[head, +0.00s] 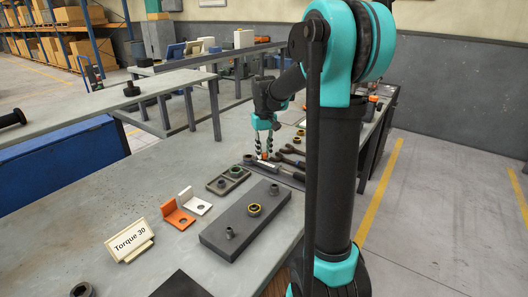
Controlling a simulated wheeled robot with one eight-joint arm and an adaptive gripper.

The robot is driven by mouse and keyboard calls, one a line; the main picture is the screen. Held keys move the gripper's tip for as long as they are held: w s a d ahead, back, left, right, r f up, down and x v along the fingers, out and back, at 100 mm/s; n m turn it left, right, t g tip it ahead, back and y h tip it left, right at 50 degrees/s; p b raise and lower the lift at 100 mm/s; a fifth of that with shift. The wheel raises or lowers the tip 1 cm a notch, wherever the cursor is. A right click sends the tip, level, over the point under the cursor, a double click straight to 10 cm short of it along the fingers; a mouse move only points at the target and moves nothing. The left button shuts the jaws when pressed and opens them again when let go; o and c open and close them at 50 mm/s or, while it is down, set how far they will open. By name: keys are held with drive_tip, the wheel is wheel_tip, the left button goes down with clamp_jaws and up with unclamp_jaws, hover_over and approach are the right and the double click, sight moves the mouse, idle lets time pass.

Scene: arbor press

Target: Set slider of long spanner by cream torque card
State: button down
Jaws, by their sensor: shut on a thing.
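The cream torque card (131,241) reads "Torque 30" and stands upright at the front left of the workbench. My gripper (264,152) reaches down at the far part of the bench, with its fingers shut on a small orange slider (265,156). The slider sits at a pale scale strip (266,167) on a dark long spanner (288,173). The spanner lies flat on the bench. The slider's exact reading is too small to tell.
A grey block (219,234) with a brass nut (254,210) stands in front. Beside it are a small tray (220,190), an orange bracket (174,213) and a white bracket (194,203). Other dark tools (292,150) lie behind the spanner.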

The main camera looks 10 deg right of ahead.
sight(271, 162)
drive_tip(key=shift+s+d, duration=1.15)
drive_tip(key=shift+d, duration=0.05)
drive_tip(key=c, duration=1.4)
unclamp_jaws()
drive_tip(key=shift+o, duration=0.2)
drive_tip(key=shift+r, duration=0.1)
wheel_tip(271, 162, up, 12)
